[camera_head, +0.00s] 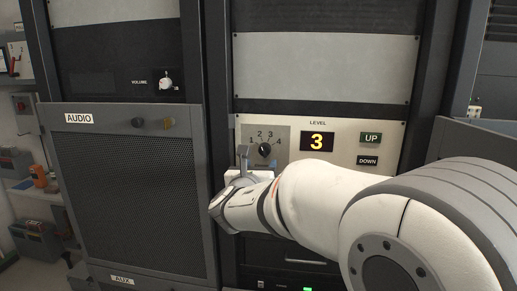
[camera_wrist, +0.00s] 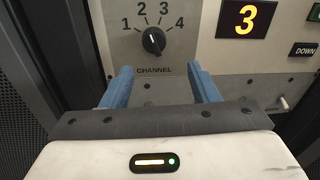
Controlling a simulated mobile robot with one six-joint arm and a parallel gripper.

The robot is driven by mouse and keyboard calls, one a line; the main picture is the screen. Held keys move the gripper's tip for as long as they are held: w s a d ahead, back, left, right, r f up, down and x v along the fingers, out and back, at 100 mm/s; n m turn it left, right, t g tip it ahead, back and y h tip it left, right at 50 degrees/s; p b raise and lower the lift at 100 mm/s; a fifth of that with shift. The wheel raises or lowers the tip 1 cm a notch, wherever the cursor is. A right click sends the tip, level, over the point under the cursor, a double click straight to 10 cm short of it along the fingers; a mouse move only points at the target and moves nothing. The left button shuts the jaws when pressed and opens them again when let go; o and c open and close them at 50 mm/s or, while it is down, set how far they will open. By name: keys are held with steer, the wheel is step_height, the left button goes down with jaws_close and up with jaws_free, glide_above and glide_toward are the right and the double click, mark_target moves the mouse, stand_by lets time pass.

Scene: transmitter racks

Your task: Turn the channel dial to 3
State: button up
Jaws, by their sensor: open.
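The black channel dial (camera_wrist: 153,40) sits on a light grey plate marked 1, 2, 3 and 4 around it, with CHANNEL below. Its white pointer line points roughly upward, toward the 2 and 3 side; the exact mark is hard to tell. The dial also shows in the head view (camera_head: 265,150), just above my gripper (camera_head: 256,160). In the wrist view my gripper (camera_wrist: 160,70) has its two blue fingers spread wide, below the dial and to either side of it. Nothing is between the fingers, and they appear not to touch the dial.
A LEVEL display (camera_head: 318,141) reads 3, with UP (camera_head: 371,139) and DOWN (camera_head: 367,161) buttons to its right. A VOLUME knob (camera_head: 166,84) is on the left rack, above a mesh AUDIO door (camera_head: 135,190) that stands left of my arm.

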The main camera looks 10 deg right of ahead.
mark_target(263, 153)
steer(key=shift+n, duration=0.4)
steer(key=x, duration=0.2)
steer(key=p+x, duration=0.1)
steer(key=x, duration=0.2)
steer(key=p+x, duration=0.1)
steer(key=x, duration=0.2)
steer(key=shift+w+a+r, duration=0.15)
steer(key=shift+a+r, duration=0.05)
steer(key=shift+a, duration=0.2)
steer(key=shift+c, duration=0.2)
steer(key=c, duration=0.9)
steer(key=shift+c, duration=0.2)
